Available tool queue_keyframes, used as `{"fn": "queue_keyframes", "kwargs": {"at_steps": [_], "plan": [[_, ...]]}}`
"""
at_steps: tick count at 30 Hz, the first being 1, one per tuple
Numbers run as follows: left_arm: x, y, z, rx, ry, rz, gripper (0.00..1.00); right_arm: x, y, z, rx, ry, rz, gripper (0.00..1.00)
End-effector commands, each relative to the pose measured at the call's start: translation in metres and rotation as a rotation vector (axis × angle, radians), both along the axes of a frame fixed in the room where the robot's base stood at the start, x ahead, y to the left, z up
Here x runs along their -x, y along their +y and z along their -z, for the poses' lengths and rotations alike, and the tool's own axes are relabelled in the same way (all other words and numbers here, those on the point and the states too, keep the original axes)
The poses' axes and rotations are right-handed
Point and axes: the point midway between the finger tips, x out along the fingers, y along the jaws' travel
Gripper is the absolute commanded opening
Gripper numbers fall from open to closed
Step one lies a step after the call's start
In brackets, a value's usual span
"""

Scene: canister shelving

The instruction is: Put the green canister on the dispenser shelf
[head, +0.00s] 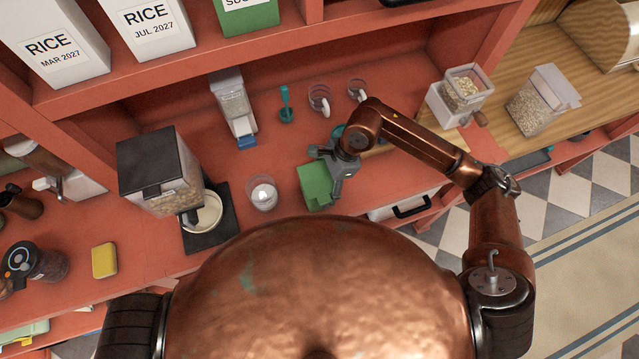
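A plain green box-shaped canister (314,184) is at the front edge of the red counter, in the middle of the head view. My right gripper (328,170) is at its right side, with the fingers spread apart and close to it. I cannot tell whether the fingers press on the canister, and part of it is hidden behind them. A second green box (247,14) with a partly cut-off label stands on the upper red shelf (300,42), beside white rice boxes. Which surface is the dispenser shelf is not clear. My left gripper is out of view.
A dispenser with a black lid (160,170) and a bowl (203,212) stand left. A clear dispenser (232,105), a glass with white contents (263,194) and glass mugs (319,98) are nearby. Grain containers (543,98) stand right. A yellow block (104,260) lies front left.

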Motion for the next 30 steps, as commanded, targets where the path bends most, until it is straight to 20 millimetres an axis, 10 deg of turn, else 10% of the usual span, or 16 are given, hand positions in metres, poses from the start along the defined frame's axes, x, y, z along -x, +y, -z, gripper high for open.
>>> {"fn": "queue_keyframes", "kwargs": {"at_steps": [11, 12, 30], "plan": [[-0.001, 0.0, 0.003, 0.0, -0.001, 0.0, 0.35, -0.0005, 0.0006, 0.0047, -0.002, -0.003, -0.002, 0.16], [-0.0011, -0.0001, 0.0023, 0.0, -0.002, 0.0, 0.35, -0.0002, 0.0002, 0.0047, -0.001, -0.002, -0.001, 0.74], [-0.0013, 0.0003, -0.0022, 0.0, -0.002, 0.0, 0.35, -0.0002, 0.0002, 0.0004, -0.001, -0.002, -0.001, 0.9]]}}
